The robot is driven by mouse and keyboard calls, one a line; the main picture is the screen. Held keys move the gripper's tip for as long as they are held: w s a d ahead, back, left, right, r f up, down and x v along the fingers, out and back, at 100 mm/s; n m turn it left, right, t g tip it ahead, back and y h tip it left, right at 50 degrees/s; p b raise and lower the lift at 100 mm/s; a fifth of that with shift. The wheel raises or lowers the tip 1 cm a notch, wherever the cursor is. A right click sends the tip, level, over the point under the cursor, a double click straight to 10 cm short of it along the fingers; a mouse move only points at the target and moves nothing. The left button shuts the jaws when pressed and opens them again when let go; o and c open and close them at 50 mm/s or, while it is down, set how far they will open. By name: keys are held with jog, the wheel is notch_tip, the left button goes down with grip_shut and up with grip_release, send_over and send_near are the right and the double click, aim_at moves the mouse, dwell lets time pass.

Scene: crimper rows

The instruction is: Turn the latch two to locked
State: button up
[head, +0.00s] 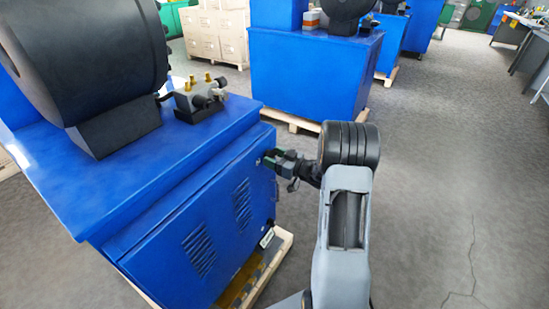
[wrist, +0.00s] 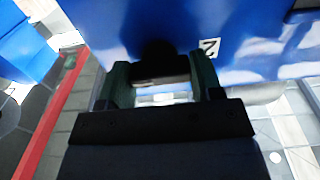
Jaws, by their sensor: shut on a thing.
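The blue cabinet door (head: 190,235) is shut, and my gripper (head: 275,160) is at its upper right edge. In the wrist view my gripper (wrist: 160,80) has its two greenish fingers on either side of a dark latch (wrist: 158,58), shut on it. A white label with a "2" (wrist: 208,47) is on the blue panel beside this latch. The fingers and the dark blur hide most of the latch, so I cannot tell its turn angle. In the head view the gripper covers the latch.
The blue cabinet carries a big black machine (head: 85,65) and a small grey block with brass fittings (head: 200,98). It stands on a wooden pallet (head: 262,272). A second blue cabinet (head: 305,75) stands behind. The grey floor (head: 440,190) to the right is clear.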

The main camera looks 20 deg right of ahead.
jog(key=shift+c, duration=0.5)
jog(key=n+b, duration=0.4)
jog(key=shift+f, duration=0.25)
jog(key=n+b, duration=0.5)
jog(key=shift+b, duration=0.4)
jog(key=n+b, duration=0.4)
jog(key=shift+n+b, duration=0.4)
jog(key=n+b, duration=0.3)
jog(key=b, duration=0.1)
jog(key=shift+r+n, duration=0.15)
jog(key=shift+n, duration=0.25)
jog(key=shift+r+n, duration=0.1)
jog(key=shift+n, duration=0.2)
jog(key=o, duration=0.9)
